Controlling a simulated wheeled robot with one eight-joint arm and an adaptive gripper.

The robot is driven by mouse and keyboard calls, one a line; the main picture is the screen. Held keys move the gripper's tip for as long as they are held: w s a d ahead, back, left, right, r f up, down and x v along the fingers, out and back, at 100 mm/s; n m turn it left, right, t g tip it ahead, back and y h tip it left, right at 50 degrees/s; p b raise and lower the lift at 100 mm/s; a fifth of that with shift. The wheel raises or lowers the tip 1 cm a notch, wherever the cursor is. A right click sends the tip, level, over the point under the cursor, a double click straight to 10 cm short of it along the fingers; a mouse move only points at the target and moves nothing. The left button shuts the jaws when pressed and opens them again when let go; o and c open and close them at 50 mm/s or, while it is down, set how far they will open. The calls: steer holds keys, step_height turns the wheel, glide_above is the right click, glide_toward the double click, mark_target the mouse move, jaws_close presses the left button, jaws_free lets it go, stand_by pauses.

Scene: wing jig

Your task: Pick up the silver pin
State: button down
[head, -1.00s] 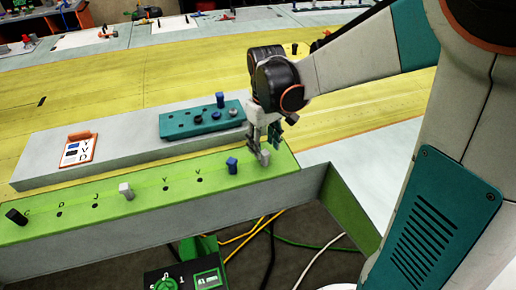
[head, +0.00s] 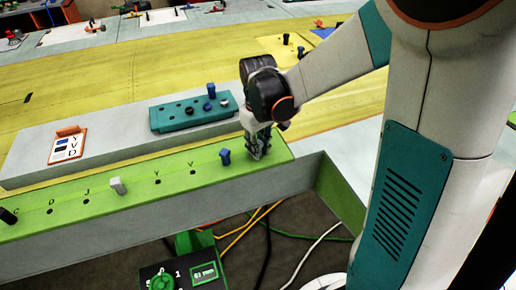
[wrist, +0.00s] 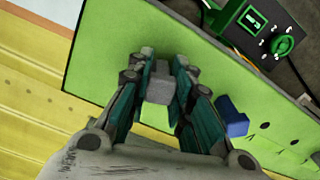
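A silver-grey pin (wrist: 160,91) lies between the two fingers of my gripper (wrist: 164,60) in the wrist view. The fingers flank it closely, and I cannot tell whether both pads press on it. In the head view my gripper (head: 257,155) is low over the right end of the green rail (head: 80,207), and its fingers hide most of this pin. Another light grey pin (head: 117,186) stands farther left on the rail, well away from my gripper.
A blue pin (head: 225,157) stands just left of my gripper on the rail, also in the wrist view (wrist: 231,117). A teal block (head: 170,122) with several pins is behind. A black pin (head: 8,216) is at far left. A control box (head: 175,276) sits below the rail.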

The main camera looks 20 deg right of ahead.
steer(key=shift+r, duration=0.1)
step_height(320, 180, up, 20)
steer(key=p, duration=0.4)
stand_by(0.3)
stand_by(0.5)
